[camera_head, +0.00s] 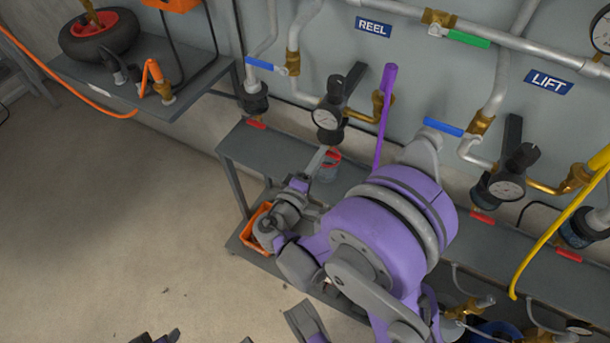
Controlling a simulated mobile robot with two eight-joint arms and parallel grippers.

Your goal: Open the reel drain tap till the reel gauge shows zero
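The reel gauge (327,117) is a round white dial on a dark regulator, below and left of the REEL sign (373,27); its needle is too small to read. A small red tap handle (256,124) shows under the dark filter bowl (256,101) left of the gauge; I take it for the reel drain tap. My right gripper (317,163) is below the reel gauge, right of and apart from that handle. Its fingers are seen nearly end-on, so its opening is unclear.
A blue lever (262,64) is above the filter bowl. The LIFT sign (549,82), LIFT gauge (507,188) and yellow hose (550,238) are right. The floor at left is clear.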

